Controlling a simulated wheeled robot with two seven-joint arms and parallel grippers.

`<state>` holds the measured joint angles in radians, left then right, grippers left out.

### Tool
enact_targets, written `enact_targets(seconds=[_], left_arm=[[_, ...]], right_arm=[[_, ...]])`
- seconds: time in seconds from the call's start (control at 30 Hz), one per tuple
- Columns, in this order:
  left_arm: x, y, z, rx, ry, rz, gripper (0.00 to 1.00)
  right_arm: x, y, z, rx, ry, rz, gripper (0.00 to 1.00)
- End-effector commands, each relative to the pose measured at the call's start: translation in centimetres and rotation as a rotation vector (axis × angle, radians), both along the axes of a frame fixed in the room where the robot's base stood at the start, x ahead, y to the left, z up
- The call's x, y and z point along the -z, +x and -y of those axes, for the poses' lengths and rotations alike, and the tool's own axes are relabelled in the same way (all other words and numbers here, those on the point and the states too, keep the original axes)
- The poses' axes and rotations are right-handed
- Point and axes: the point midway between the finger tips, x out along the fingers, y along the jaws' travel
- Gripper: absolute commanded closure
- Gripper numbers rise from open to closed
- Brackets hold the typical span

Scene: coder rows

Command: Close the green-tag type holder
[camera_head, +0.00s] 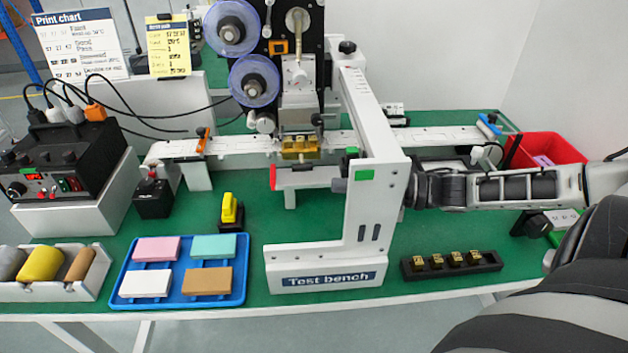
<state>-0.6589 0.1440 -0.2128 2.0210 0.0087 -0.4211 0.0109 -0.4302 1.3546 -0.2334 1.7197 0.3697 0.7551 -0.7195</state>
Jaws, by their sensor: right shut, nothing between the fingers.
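A green tag (365,174) sits on the front of a white upright of the coder frame, with a small green block (352,151) just behind it. A brass block (299,147), perhaps part of a type holder, sits under the coder head. Below it is a pale horizontal plate (308,178) with a red end (272,177). I cannot tell how far the holder stands open. My right gripper (340,186) comes in from the right behind the upright, which hides most of its fingers; a dark tip seems to show on the upright's left. It is shut and empty. My left gripper is not in view.
The "Test bench" base (325,281) stands in front. A black rack (452,264) holds several brass pieces. A blue tray (240,290) holds coloured blocks, and a yellow-topped stamp (230,210) stands behind it. A red bin (572,150) is at the right. Green mat shows between them.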

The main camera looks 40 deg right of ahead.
Motion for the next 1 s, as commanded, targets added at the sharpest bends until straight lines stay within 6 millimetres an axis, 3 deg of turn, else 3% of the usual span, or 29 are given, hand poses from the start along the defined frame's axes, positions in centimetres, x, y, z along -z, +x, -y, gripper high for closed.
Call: enact_targets(seconds=[0.37, 0.67, 1.0], left_arm=[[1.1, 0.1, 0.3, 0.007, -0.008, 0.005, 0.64], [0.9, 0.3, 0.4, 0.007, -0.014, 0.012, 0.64], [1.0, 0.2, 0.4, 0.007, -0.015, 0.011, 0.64]], right_arm=[[0.2, 4.1, -3.9, -0.001, 0.002, 0.008, 1.00], [0.9, 6.6, -2.0, 0.000, 0.001, 0.004, 1.00], [1.0, 7.1, -1.7, -0.002, 0.000, 0.000, 1.00]])
